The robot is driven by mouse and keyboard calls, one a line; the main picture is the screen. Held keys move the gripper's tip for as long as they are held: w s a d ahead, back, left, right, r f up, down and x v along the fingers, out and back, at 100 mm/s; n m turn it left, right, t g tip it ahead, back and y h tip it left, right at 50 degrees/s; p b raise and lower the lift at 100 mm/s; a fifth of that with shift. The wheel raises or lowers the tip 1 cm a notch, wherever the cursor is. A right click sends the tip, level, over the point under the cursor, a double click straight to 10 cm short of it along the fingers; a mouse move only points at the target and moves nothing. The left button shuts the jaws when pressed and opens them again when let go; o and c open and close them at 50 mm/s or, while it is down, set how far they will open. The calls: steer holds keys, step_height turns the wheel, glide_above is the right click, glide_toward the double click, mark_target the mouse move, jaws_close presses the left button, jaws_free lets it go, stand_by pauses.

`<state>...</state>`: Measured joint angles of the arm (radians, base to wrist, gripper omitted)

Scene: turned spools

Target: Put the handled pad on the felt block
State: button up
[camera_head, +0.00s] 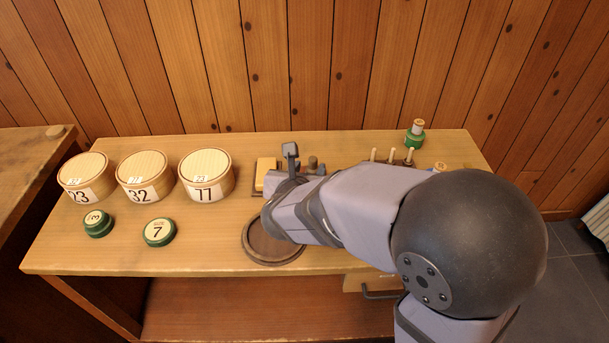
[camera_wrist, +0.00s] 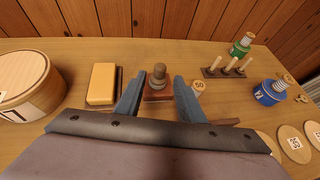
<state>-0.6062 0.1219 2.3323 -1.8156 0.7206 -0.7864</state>
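The handled pad has a dark reddish square base (camera_wrist: 157,95) with a brown knob handle (camera_wrist: 159,71) standing on it, in the upper middle of the wrist view. The yellow felt block (camera_wrist: 103,82) lies left of it, with a dark wooden edge along its right side. It also shows in the head view (camera_head: 265,171), partly hidden by my arm. My gripper (camera_wrist: 158,83) is open, with one finger on each side of the knob in the wrist view. Whether the fingers touch it cannot be told. In the head view my gripper hides part of the pad.
Three numbered round boxes (camera_head: 145,176) and two green discs (camera_head: 159,232) stand at left. A round wooden tray (camera_head: 258,246) lies in front. At right are a peg rack (camera_wrist: 226,72), a green spool (camera_wrist: 241,48) and a blue spool (camera_wrist: 268,94). Numbered round discs (camera_wrist: 294,145) lie nearby.

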steer(key=v, duration=0.6)
steer(key=shift+s+p, duration=0.2)
steer(key=shift+p, duration=0.1)
steer(key=s+d+f+m+g, duration=0.2)
steer(key=d+m, duration=0.2)
steer(key=s+d+f+m+g+h+p, duration=0.1)
steer(key=s+d+f+m+g, duration=0.1)
steer(key=s+d+m, duration=0.1)
steer(key=s+d+f+m+g+h+p, duration=0.1)
steer(key=s+d+f+m+g, duration=0.1)
steer(key=d+m, duration=0.3)
steer(key=shift+s+d+f+m+g, duration=0.2)
steer(key=shift+s+f+m+g, duration=0.25)
steer(key=shift+m, duration=0.35)
steer(key=s+m, duration=0.1)
steer(key=m, duration=0.1)
steer(key=s+f+m+g, duration=0.1)
steer(key=s+d+m+g, duration=0.1)
steer(key=s+m, duration=0.1)
steer(key=shift+d+f+m+g+y+p, duration=0.1)
steer(key=shift+f+m+g+y+p, duration=0.15)
steer(key=shift+f+m+y+p, duration=0.1)
steer(key=s+f+m+g+y+b, duration=0.35)
steer(key=s+f+m, duration=0.25)
steer(key=m, duration=0.8)
step_height(320, 180, up, 14)
steer(key=p, duration=1.4)
steer(key=shift+a+t, duration=0.3)
steer(key=shift+t, duration=0.15)
